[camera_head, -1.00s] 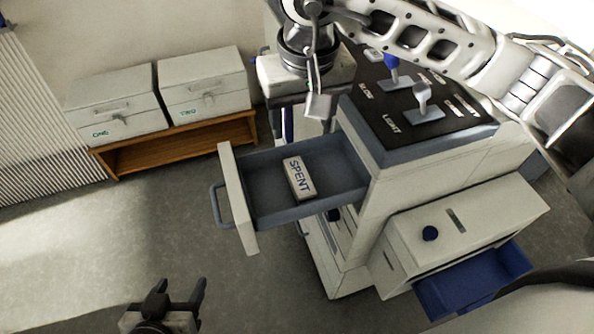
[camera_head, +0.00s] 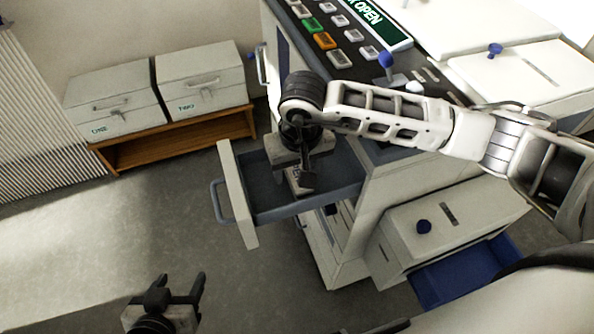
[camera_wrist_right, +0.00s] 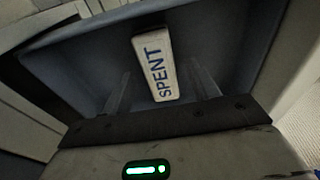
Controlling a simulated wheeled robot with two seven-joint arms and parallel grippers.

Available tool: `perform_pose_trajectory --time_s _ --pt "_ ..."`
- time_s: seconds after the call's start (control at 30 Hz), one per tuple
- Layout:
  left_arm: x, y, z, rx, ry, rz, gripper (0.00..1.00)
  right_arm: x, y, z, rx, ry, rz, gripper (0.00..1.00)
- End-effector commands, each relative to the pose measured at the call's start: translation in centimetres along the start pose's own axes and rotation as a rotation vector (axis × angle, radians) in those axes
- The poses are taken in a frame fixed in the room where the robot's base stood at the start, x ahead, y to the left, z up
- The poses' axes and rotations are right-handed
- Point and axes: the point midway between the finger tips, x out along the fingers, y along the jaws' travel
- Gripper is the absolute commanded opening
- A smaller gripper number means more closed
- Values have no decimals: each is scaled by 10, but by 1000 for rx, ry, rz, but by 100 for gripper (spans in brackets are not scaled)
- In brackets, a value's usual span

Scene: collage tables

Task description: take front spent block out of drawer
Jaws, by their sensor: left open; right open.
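The open drawer (camera_head: 240,190) extends left from the machine, with a grey-blue inside. One pale block marked SPENT lies in it; in the head view the block (camera_head: 299,187) is mostly hidden under my right gripper. In the right wrist view the block (camera_wrist_right: 155,66) lies on the drawer floor, between and beyond the two fingers. My right gripper (camera_head: 298,180) is open above the block, pointing down, and it also shows in the right wrist view (camera_wrist_right: 160,90). Contact with the block cannot be told. My left gripper (camera_head: 180,285) is open and empty at the bottom left, away from the drawer.
The machine's control panel (camera_head: 335,35) stands behind the drawer. A lower cabinet with an open blue drawer (camera_head: 455,278) is at the right. Two boxes marked ONE (camera_head: 115,112) and TWO (camera_head: 200,85) sit on a wooden shelf. Floor left of the drawer is clear.

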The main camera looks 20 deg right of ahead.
Motion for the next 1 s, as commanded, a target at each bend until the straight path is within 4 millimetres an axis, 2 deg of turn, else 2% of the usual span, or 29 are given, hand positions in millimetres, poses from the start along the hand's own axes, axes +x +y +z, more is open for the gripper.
perform_pose_trajectory --time_s 0.27,0.3,0.4,0.47,0.83,1.0 --pt "1 0 -3 -9 8 -3 59 6 0 0 -1 0 0 60" --pt "1 0 -3 -11 8 -3 59 5 0 0 -1 0 0 54" --pt "1 1 -3 -12 8 -4 59 5 0 0 -1 0 0 27" --pt "1 0 -3 -12 7 -4 59 5 0 0 -1 0 0 12" --pt "2 0 -2 -11 4 -4 59 2 0 -1 0 2 0 12" --pt "4 0 3 -7 2 -3 59 -12 0 -4 -2 6 0 12"
